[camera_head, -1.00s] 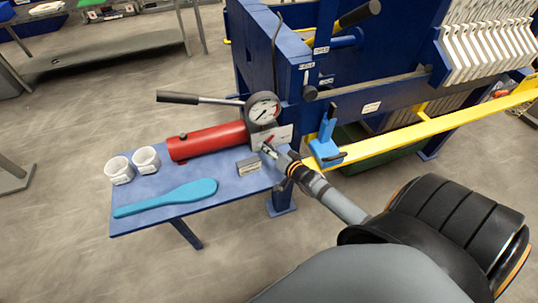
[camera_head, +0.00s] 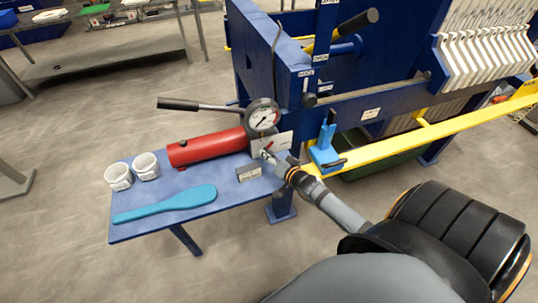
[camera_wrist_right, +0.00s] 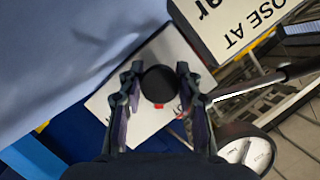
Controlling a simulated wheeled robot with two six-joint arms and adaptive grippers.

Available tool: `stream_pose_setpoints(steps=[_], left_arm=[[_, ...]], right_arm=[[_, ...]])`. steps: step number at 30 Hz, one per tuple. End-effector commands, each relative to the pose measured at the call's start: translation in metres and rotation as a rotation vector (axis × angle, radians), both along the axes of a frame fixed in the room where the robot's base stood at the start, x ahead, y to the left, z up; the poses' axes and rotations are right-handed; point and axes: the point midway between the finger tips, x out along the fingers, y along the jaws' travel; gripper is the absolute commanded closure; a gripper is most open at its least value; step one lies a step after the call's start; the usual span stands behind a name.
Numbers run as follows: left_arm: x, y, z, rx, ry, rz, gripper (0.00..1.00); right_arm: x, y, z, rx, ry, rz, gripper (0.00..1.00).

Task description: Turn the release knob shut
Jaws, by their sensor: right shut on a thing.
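The release knob is a round black knob (camera_wrist_right: 159,84) between my right gripper's fingers in the wrist view. My right gripper (camera_wrist_right: 160,92) is shut on it, one finger on each side. In the head view my right gripper (camera_head: 273,158) is at the pump's right end, and the knob is hidden there by the fingers. The red hand pump (camera_head: 207,146) lies on the blue shelf with a round gauge (camera_head: 262,116) and a black-handled lever (camera_head: 180,104) above it. A white label plate (camera_wrist_right: 216,26) shows in the wrist view. My left gripper is not in view.
The blue shelf (camera_head: 135,230) also carries two white cups (camera_head: 146,166), a turquoise paddle (camera_head: 165,204) and a small grey block (camera_head: 248,173). A blue clamp-like part (camera_head: 325,152) and the yellow rail (camera_head: 430,131) of the press stand close right of my gripper.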

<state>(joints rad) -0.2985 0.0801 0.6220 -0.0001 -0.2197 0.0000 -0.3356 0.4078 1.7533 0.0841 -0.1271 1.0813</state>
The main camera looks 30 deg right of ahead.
Motion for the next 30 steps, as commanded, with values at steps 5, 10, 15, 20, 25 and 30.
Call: stream_pose_setpoints(steps=[5,10,15,20,25,30], left_arm=[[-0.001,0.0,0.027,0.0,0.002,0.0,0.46],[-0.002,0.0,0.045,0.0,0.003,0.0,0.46],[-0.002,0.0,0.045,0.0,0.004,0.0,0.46],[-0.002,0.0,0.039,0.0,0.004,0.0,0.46],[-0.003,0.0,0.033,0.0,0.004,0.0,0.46],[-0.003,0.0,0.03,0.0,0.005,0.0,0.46]], right_arm=[[-0.001,0.001,0.006,-0.094,0.027,-0.003,0.97],[-0.001,0.001,0.005,-0.231,0.06,-0.001,0.97],[0.0,0.001,0.0,-0.372,0.092,-0.002,0.97],[0.0,0.0,-0.002,-0.493,0.12,-0.002,0.97],[0.0,0.0,-0.002,-0.597,0.145,-0.002,0.97],[0.0,0.0,-0.002,-0.668,0.163,-0.001,0.97]])
